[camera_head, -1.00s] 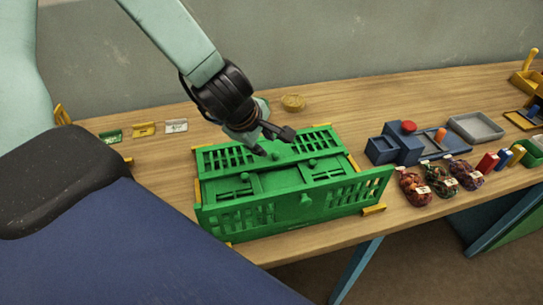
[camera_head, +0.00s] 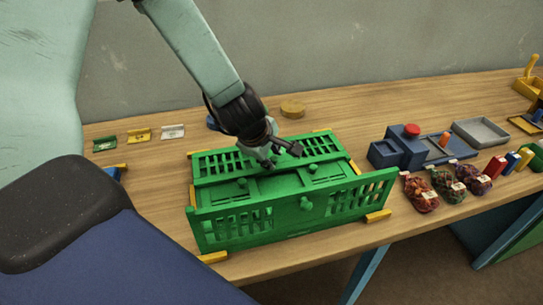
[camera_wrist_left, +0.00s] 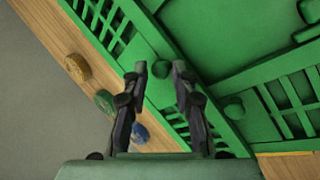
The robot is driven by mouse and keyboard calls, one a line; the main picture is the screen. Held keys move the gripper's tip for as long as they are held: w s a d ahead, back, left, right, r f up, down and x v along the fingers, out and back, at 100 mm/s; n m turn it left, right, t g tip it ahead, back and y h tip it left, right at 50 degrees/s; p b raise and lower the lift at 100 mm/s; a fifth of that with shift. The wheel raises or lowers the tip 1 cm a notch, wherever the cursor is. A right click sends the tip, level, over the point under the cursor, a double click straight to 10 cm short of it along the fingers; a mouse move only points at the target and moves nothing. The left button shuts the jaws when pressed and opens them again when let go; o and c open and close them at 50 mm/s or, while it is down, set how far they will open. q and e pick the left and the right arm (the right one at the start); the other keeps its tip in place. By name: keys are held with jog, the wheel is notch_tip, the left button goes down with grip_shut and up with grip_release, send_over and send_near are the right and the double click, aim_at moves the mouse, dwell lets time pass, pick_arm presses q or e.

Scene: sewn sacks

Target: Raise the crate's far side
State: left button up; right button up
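The green crate (camera_head: 220,235) sits on the wooden table. Its near side (camera_head: 340,203) stands upright, its two end walls lie folded inward, and its far side (camera_head: 325,148) lies low at the back. My left gripper (camera_head: 284,157) is over the middle of the far side. In the left wrist view my left gripper (camera_wrist_left: 160,68) has its fingertips apart at the far side's inner strip (camera_wrist_left: 160,30). I cannot tell whether they touch it, and the far side's knob is not clearly visible. My right gripper is not in view.
Yellow corner blocks (camera_head: 378,215) frame the crate. A wooden disc (camera_head: 292,109) lies behind it. Colored labels (camera_head: 139,135) lie at the back left. Filled sacks (camera_head: 421,195), a blue fixture (camera_head: 405,148) and a grey tray (camera_head: 479,132) are to the right.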

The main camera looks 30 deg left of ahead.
pick_arm(q)
grip_shut()
jog(key=shift+s, duration=0.1)
dwell(0.4)
